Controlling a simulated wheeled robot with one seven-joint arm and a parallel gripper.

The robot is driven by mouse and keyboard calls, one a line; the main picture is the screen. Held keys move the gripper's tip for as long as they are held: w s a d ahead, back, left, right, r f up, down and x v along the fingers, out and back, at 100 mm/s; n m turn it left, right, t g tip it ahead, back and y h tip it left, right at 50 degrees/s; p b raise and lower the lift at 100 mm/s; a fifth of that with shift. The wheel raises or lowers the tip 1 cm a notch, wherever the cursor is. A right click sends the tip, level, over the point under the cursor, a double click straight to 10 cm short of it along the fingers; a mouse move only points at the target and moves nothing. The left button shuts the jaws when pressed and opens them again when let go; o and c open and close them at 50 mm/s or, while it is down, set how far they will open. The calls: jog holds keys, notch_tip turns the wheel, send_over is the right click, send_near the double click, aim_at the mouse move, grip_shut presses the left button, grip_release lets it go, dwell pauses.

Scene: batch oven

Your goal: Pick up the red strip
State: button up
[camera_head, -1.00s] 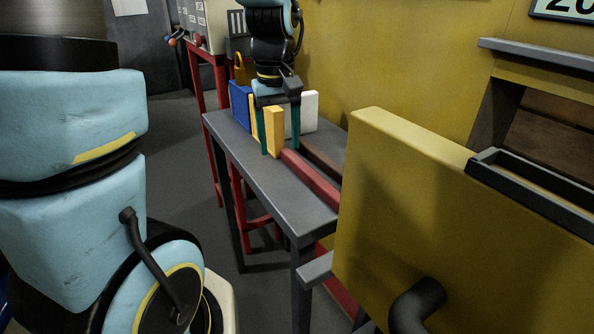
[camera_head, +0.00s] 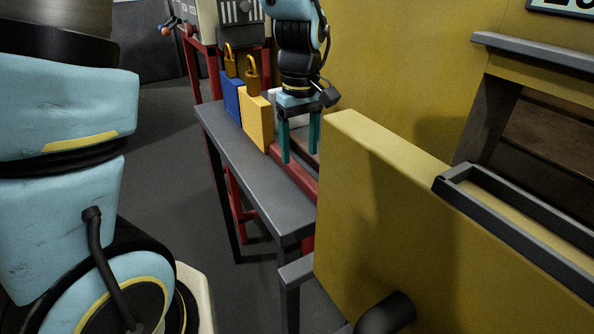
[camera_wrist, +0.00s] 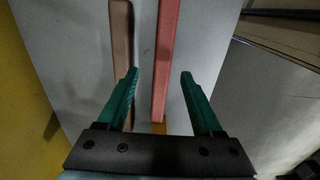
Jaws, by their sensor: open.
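The red strip (camera_wrist: 164,62) lies flat along the grey table; in the wrist view it runs between my two open fingers, slightly left of their middle. In the head view its near part (camera_head: 303,186) shows beside the yellow door. My gripper (camera_head: 300,155) hangs over the strip with its teal fingers pointing down, apart and empty. In the wrist view my gripper (camera_wrist: 158,75) shows both fingers open. I cannot tell how high the fingertips are above the strip.
A brown strip (camera_wrist: 122,50) lies parallel, left of the red one in the wrist view. Blue (camera_head: 232,97) and yellow (camera_head: 257,120) blocks with padlocks stand on the table (camera_head: 270,205). The open yellow oven door (camera_head: 385,200) stands close on the right.

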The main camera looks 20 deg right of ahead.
aim_at(298, 168)
jog(key=shift+s+a+f+p, duration=0.15)
jog(key=shift+f+p, duration=0.2)
jog(key=shift+f, duration=1.55)
jog(key=shift+c, duration=0.4)
grip_shut()
